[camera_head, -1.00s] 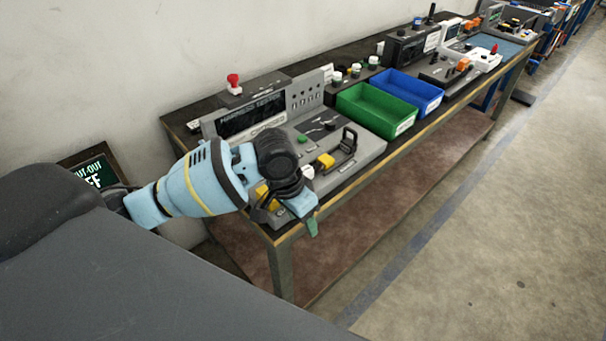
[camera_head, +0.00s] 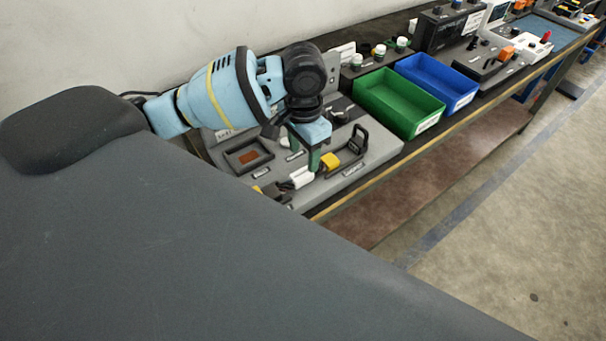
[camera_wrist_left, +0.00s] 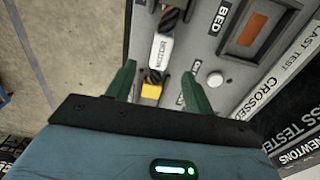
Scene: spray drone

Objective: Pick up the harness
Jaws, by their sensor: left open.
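The harness lies on the grey test fixture (camera_head: 375,150). Its white labelled sleeve (camera_head: 301,177) has dark braided cable, and a yellow connector (camera_head: 329,161) is at one end. My left gripper (camera_head: 303,155) is open, pointing down just over the fixture beside the white sleeve and yellow connector. In the left wrist view, the open green fingers (camera_wrist_left: 160,85) stand to either side of the line of the harness. The white sleeve (camera_wrist_left: 159,52) and yellow connector (camera_wrist_left: 150,90) show between and beyond them. My right gripper is not in view.
A black latch handle (camera_head: 358,140) rises from the fixture's right side. A recessed bed (camera_head: 247,157) lies at its left. Green (camera_head: 400,105) and blue (camera_head: 437,82) bins stand to the right on the workbench. Open floor (camera_head: 510,240) lies in front.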

